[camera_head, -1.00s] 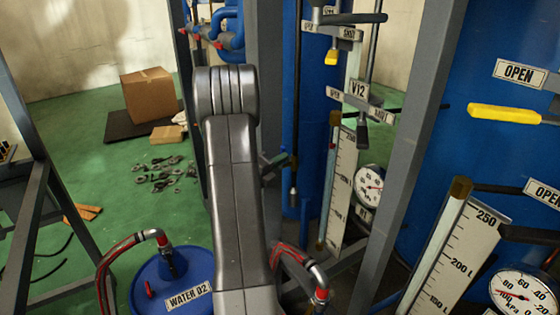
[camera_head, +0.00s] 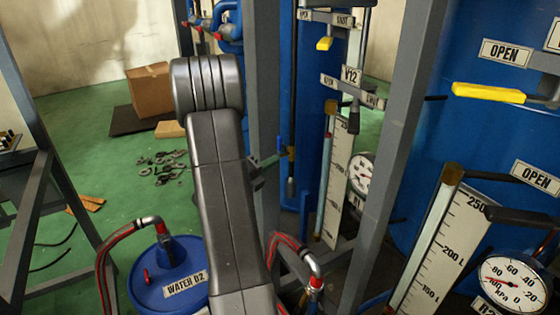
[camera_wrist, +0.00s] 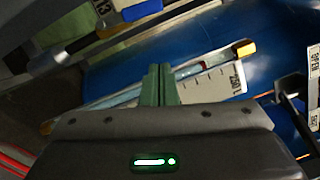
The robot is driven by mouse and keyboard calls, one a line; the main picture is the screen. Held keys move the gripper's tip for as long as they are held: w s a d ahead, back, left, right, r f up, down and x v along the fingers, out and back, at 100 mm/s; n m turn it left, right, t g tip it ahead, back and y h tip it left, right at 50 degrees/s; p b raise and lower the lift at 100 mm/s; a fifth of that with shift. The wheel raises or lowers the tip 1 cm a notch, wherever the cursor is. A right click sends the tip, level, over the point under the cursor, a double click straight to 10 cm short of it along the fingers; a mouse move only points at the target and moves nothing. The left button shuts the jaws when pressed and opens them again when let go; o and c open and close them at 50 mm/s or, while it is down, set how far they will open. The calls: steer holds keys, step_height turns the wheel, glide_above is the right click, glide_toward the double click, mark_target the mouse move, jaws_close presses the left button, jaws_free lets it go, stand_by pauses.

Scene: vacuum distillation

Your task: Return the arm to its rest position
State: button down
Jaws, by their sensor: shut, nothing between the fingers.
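My gripper (camera_wrist: 160,85) shows in the wrist view, with its two green fingers shut together and nothing between them. Behind the fingers are a blue tank (camera_wrist: 195,45) and a level gauge with a white scale (camera_wrist: 215,84), at a depth I cannot tell. In the head view my grey arm stands upright in the middle of the picture.
A blue WATER 02 drum (camera_head: 178,272) with red hoses stands beside my arm. Grey frame posts (camera_head: 395,150), a yellow valve handle (camera_head: 488,92), gauges (camera_head: 512,285) and scales crowd the right.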

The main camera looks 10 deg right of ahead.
steer(key=shift+b+v, duration=0.4)
steer(key=shift+v, duration=2.1)
steer(key=shift+r, duration=0.1)
